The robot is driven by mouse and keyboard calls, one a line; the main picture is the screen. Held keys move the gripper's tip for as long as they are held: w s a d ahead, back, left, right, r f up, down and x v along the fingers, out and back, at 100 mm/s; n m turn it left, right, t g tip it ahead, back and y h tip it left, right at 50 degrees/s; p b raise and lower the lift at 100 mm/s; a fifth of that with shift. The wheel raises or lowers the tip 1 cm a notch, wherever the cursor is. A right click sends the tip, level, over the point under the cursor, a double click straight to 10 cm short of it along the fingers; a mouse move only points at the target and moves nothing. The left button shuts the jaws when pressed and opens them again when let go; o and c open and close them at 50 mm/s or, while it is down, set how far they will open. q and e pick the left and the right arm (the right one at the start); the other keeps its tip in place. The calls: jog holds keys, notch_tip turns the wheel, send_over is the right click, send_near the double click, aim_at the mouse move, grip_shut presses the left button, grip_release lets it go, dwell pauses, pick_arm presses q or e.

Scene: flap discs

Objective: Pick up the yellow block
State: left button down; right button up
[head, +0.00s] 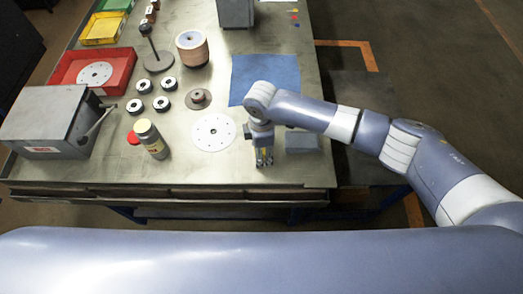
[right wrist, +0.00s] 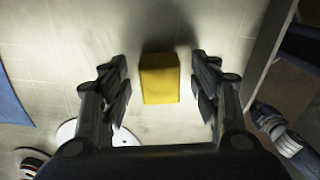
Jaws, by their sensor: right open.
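The yellow block (right wrist: 159,80) lies on the metal table in the right wrist view, between the two spread fingers of my right gripper (right wrist: 160,88). A gap shows on each side of it, so the fingers are not touching it. In the head view my right gripper (head: 264,160) points down near the table's front edge, right of the white disc. There the yellow block is hidden or too small to make out. My left gripper is not in view.
A white perforated disc (head: 213,132) lies left of the gripper, and a blue cloth (head: 284,72) behind it. A flat grey block (head: 302,141) is on the right. A bottle (head: 151,140), several dark rings and a red tray (head: 122,65) stand further left.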

jog(key=c, duration=1)
jog(key=shift+r, duration=0.15)
jog(key=shift+r+b, duration=0.4)
jog(key=shift+r, duration=0.15)
jog(key=shift+s+r+b, duration=0.25)
jog(key=shift+r+b, duration=0.05)
jog(key=shift+r, duration=0.2)
jog(key=shift+s+r+b, duration=0.2)
jog(key=shift+r+b, duration=0.1)
jog(key=shift+r, duration=0.2)
jog(key=s+b, duration=0.1)
jog(key=s, duration=0.4)
jog(key=s+a+r+b, duration=0.1)
jog(key=s, duration=0.4)
jog(key=s+b, duration=0.1)
jog(key=s, duration=0.4)
jog(key=shift+s+a+r, duration=0.1)
jog(key=shift+a+r, duration=0.05)
jog(key=shift+r, duration=0.2)
